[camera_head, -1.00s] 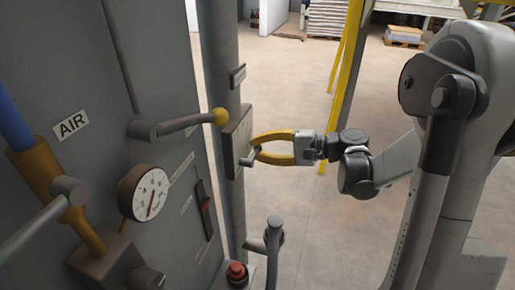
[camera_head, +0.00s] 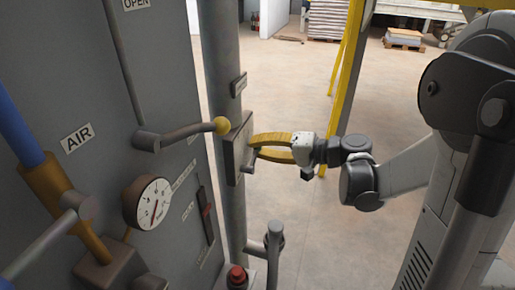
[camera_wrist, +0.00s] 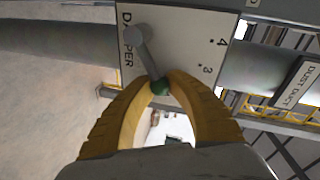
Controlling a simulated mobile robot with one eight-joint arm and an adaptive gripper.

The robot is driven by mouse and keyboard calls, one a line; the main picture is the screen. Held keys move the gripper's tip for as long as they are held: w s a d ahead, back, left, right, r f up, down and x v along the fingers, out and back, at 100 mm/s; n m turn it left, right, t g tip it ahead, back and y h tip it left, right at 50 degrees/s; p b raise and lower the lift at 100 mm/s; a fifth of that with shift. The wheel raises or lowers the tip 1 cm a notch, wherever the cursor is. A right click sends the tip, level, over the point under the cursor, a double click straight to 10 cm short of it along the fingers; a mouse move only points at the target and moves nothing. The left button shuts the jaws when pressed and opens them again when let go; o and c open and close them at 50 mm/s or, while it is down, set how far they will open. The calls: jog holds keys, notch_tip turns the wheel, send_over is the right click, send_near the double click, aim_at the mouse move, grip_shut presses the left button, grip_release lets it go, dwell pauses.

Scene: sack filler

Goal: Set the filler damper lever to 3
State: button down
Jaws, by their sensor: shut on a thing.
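The damper plate (camera_wrist: 185,30) is a pale panel marked DAMPER, with the numbers 4 and 3 showing in the wrist view. It also shows edge-on on the grey pipe in the head view (camera_head: 236,150). In the head view my gripper (camera_head: 252,147) reaches the plate from the right.
A yellow-knobbed lever (camera_head: 185,129) sticks out close to the left of the plate. The grey cabinet carries an AIR label and a gauge (camera_head: 147,202). A red button (camera_head: 237,275) sits below. A yellow post (camera_head: 345,85) stands behind. A DUST DUCT label (camera_wrist: 294,82) is right of the plate.

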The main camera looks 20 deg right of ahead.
aim_at(243, 142)
jog(key=r+n, duration=0.1)
jog(key=s+a+r+n+t, duration=0.1)
jog(key=n, duration=0.1)
jog(key=shift+s+n, duration=0.2)
jog(key=shift+n, duration=0.1)
jog(key=shift+s+a+r+n+t, duration=0.2)
jog(key=shift+s+r+n+t, duration=0.1)
jog(key=shift+n, duration=0.35)
jog(key=shift+s+a+r+n+t, duration=0.2)
jog(key=shift+s+n, duration=0.1)
jog(key=shift+n, duration=0.35)
jog(key=shift+h, duration=0.3)
jog(key=c, duration=1.2)
grip_release()
jog(key=shift+c, duration=0.2)
jog(key=shift+s, duration=0.1)
jog(key=v, duration=1.2)
